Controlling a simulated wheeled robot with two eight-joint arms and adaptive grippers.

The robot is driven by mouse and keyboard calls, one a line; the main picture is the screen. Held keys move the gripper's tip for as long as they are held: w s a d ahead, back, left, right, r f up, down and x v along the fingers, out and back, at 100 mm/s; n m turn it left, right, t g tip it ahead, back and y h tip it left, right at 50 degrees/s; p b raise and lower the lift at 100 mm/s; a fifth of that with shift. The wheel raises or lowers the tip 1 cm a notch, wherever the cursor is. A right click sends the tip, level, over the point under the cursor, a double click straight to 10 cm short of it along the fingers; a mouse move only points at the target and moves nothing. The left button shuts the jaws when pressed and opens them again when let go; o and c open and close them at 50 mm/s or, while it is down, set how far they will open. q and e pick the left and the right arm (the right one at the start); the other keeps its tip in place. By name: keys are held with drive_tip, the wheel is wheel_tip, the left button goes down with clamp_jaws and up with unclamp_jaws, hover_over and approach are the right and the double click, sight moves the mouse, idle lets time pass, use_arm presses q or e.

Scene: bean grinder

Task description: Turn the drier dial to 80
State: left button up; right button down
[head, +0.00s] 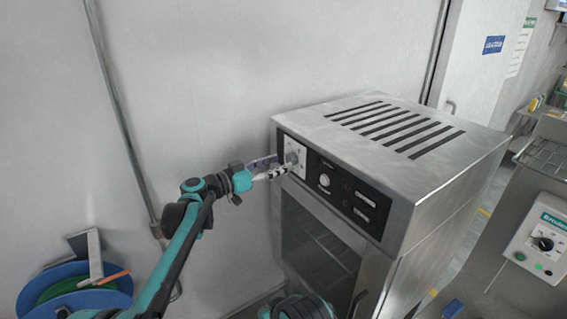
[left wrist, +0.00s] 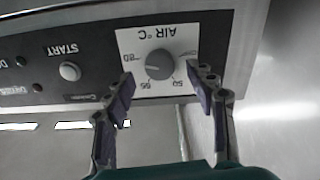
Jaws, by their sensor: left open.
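The drier (head: 400,160) is a steel cabinet with a black control strip and slotted top. Its grey round dial (head: 291,157) sits on a white plate at the strip's left end. In the left wrist view the dial (left wrist: 159,65) appears upside down, with the label "AIR °C" and numbers including 80 and 50 around it. I cannot read its pointer surely. My left gripper (head: 277,169) is at the plate. In the left wrist view its two fingers (left wrist: 166,88) are spread wide, one on each side of the dial, with clear gaps. My right gripper is not seen.
The drier's glass door (head: 318,240) is below. A blue reel (head: 70,292) stands at lower left, and another machine (head: 540,240) at right.

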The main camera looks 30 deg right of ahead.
use_arm(q)
drive_tip(key=a, duration=0.9)
drive_tip(key=shift+s+a, duration=0.15)
drive_tip(key=shift+s, duration=0.2)
